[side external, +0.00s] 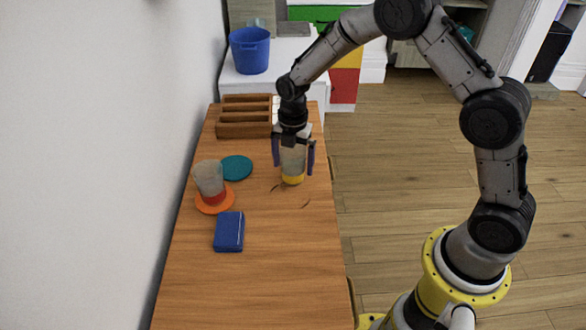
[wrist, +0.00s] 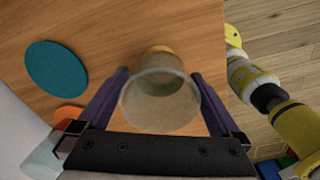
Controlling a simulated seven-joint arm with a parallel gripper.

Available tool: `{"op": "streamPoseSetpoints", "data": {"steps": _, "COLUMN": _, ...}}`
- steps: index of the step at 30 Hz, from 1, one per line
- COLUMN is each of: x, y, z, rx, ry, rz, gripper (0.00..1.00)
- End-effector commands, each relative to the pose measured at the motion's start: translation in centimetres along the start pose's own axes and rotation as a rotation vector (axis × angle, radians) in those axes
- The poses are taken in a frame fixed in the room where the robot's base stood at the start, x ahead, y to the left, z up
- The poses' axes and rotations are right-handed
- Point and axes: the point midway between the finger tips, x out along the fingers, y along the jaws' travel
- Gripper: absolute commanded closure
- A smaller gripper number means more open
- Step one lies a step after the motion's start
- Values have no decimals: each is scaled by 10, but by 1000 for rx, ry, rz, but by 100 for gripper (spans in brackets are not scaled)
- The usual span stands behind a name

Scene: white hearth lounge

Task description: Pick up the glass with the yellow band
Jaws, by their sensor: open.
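The glass with the yellow band (side external: 292,166) stands upright on the wooden table, its yellow band low down near the base. In the wrist view the glass (wrist: 160,100) is seen from above, rim toward the camera, with a bit of yellow at its far end. My gripper (side external: 293,163) points down over the glass, one finger on each side of it. The fingers (wrist: 163,82) are open, and gaps seem to show between them and the glass. The exact finger depth along the glass is hard to judge.
A second glass with a red band (side external: 209,181) stands on an orange coaster (side external: 215,204) to the left. A teal coaster (side external: 236,168) and blue box (side external: 229,232) lie nearby. A wooden compartment tray (side external: 240,128) is behind the gripper. The table's near end (side external: 250,295) is clear.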

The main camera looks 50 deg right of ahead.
Motion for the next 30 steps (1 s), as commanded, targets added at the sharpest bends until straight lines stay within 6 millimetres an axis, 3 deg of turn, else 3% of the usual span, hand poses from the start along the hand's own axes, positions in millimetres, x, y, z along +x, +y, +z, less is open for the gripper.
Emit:
{"op": "streamPoseSetpoints", "data": {"steps": 2, "x": 0, "y": 0, "z": 0, "rx": 0, "ry": 0, "rz": 0, "gripper": 5}}
{"op": "streamPoseSetpoints", "data": {"steps": 15, "x": -1, "y": 0, "z": 0, "rx": 0, "ry": 0, "rz": 1, "gripper": 85}}
{"op": "streamPoseSetpoints", "data": {"steps": 25, "x": -4, "y": 1, "z": 0, "rx": 0, "ry": -1, "rz": 3, "gripper": 86}}
{"op": "streamPoseSetpoints", "data": {"steps": 30, "x": -18, "y": 2, "z": 1, "rx": 0, "ry": -2, "rz": 6, "gripper": 86}}
